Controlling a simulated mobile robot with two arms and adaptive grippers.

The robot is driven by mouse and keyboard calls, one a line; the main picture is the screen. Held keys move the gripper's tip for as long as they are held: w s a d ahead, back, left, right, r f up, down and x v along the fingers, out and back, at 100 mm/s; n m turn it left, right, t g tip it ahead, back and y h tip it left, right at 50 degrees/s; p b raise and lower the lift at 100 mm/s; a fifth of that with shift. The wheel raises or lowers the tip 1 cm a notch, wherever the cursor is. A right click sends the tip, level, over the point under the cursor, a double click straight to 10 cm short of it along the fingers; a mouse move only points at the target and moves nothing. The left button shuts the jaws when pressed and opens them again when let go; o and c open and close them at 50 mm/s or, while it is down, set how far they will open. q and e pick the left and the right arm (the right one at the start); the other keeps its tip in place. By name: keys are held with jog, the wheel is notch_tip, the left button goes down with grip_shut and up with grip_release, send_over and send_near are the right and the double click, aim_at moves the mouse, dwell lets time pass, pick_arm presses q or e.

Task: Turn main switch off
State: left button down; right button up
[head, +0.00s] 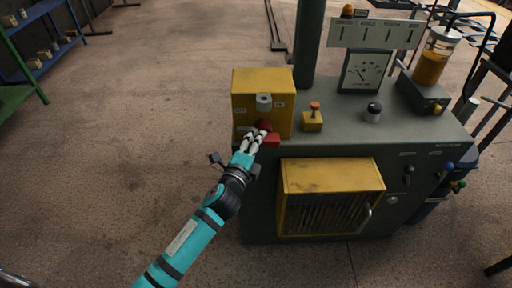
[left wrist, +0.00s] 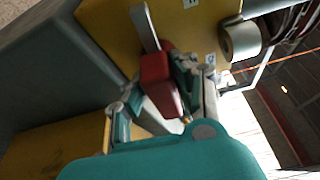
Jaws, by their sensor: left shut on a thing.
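The main switch is a yellow box (head: 263,90) on the left front corner of a grey machine. It has a grey round knob on its front and a red handle (head: 264,124) low on it. My left gripper (head: 257,138) reaches up to the handle from the lower left. In the left wrist view the red handle (left wrist: 156,72) lies between the fingers, which are shut on it. A flat metal lever (left wrist: 145,28) runs from the handle across the yellow face. The fingers hide part of the handle. My right gripper is not in view.
The grey machine also bears a small yellow box with an orange button (head: 314,106), a black knob (head: 373,112), a gauge (head: 362,71) and an amber cylinder (head: 434,62). A yellow guarded housing (head: 330,176) sticks out below. The floor to the left is open.

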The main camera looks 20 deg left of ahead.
pick_arm(q)
jog(key=shift+a+n+b, duration=0.1)
jog(key=shift+n+b, duration=0.25)
jog(key=shift+n, duration=0.05)
jog(key=shift+w+r, duration=0.1)
jog(key=shift+r, duration=0.05)
jog(key=c, duration=1.2)
grip_release()
jog(key=shift+o, duration=0.8)
jog(key=shift+f, duration=0.2)
jog(key=s+a, duration=0.1)
jog(key=s, duration=1)
jog(key=shift+s, duration=0.4)
jog(key=shift+a+f, duration=0.1)
jog(key=shift+a, duration=0.05)
